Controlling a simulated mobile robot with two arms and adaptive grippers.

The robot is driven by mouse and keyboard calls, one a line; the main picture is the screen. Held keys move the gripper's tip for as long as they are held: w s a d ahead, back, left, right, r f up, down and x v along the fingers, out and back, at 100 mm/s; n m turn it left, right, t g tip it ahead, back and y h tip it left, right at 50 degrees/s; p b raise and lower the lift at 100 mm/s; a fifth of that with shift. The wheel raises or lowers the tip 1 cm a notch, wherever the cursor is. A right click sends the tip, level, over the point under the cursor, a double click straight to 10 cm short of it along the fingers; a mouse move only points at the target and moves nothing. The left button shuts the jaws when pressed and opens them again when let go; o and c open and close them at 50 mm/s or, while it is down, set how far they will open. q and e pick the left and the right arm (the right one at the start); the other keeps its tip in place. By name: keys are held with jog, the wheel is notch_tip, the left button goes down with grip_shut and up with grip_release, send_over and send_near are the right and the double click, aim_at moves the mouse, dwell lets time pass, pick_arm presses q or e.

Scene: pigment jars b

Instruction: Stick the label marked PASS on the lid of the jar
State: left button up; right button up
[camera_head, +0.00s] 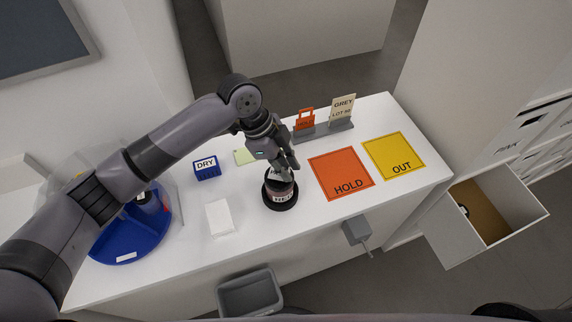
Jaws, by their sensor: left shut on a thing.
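The jar (283,196) stands upright on a dark round base (281,206) near the middle of the white table. Its side carries a pale band that seems to read RED. My left gripper (282,171) is directly over the jar, pointing down, its fingertips at the height of the lid. It is shut on a small pale label (272,174) with dark marks; its wording is too small to read. The gripper hides most of the lid, and I cannot tell whether the label touches it. My right gripper is not in view.
An orange HOLD mat (341,170) and a yellow OUT mat (393,152) lie empty to the right. Two signs (305,120) (342,112) stand behind. Left are a blue DRY block (207,169), a white block (220,218) and a blue round tray (132,243). A drawer (520,220) is open.

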pick_arm(q)
jog(key=shift+f, duration=0.45)
jog(key=o, duration=0.8)
jog(key=shift+c, duration=0.2)
jog(key=shift+r, duration=0.1)
notch_tip(320, 180, up, 6)
jog(key=p, duration=0.5)
dwell(0.3)
